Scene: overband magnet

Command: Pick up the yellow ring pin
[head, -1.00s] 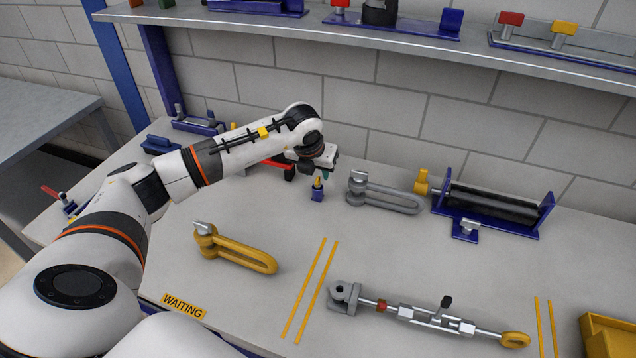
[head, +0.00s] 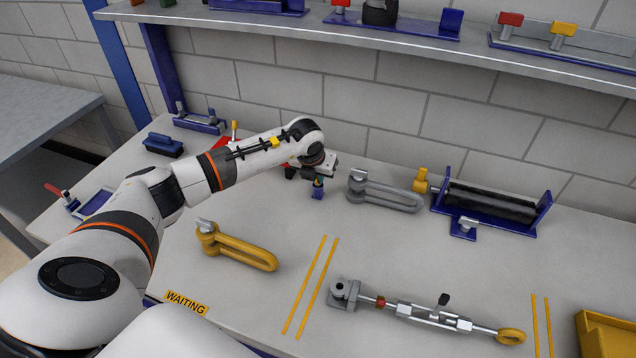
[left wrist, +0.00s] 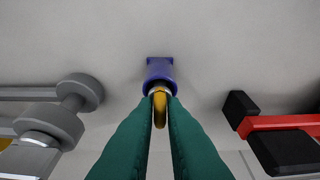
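The yellow ring pin (left wrist: 159,108) stands in a small blue holder (left wrist: 160,70) in the left wrist view, its ring seen nearly edge-on. The blue holder also shows in the head view (head: 318,193), on the bench below my left gripper (head: 318,177). The green fingers of my left gripper (left wrist: 160,100) lie close on both sides of the yellow ring, with hardly any gap, and look shut on it. The pin's shaft is hidden in the holder. My right gripper is not in view.
A grey shackle (head: 385,195) lies just right of the holder, and a red part with black ends (left wrist: 265,130) lies on the other side. A yellow shackle (head: 238,248) and a turnbuckle (head: 425,315) lie nearer. A roller stand (head: 490,207) is farther right.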

